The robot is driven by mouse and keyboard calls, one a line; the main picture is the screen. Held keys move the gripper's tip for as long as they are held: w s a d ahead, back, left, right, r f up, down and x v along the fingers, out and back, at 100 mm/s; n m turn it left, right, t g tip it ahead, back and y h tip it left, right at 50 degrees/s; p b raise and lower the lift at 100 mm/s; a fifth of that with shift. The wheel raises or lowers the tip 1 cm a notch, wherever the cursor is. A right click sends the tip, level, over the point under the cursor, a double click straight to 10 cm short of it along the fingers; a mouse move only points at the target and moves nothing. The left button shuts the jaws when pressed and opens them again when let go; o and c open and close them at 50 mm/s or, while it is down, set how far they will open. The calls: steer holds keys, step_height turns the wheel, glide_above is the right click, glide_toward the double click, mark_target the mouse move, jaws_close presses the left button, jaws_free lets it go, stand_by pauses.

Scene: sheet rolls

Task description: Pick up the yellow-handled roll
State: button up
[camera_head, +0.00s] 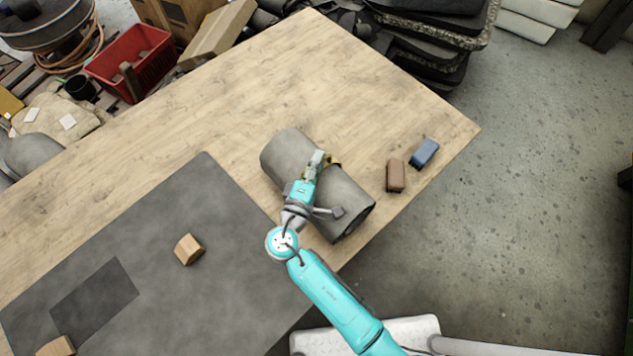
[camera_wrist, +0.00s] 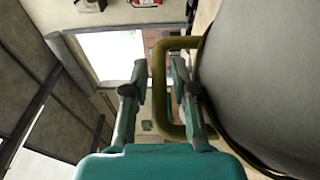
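The yellow-handled roll (camera_head: 345,192) is a thick grey cylinder lying on its side on the wooden table. Its yellow handle (camera_head: 335,161) shows just beyond my gripper (camera_head: 317,160), which is over the roll and hides part of it. In the wrist view the grey roll (camera_wrist: 265,70) fills the right side. The handle (camera_wrist: 158,95) is a yellow loop, and its outer bar stands between the two fingers of my gripper (camera_wrist: 157,72). The right finger is inside the loop and the left finger outside. Gaps show on both sides of the bar, so the fingers are open.
A dark grey sheet (camera_head: 150,240) lies flat on the table (camera_head: 310,60), with wooden blocks (camera_head: 188,249) on it. A brown block (camera_head: 396,176) and a blue block (camera_head: 424,153) stand right of the roll near the table edge. The far tabletop is clear.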

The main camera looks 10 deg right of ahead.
steer(key=shift+c, duration=0.3)
jaws_close()
steer(key=shift+r, duration=0.2)
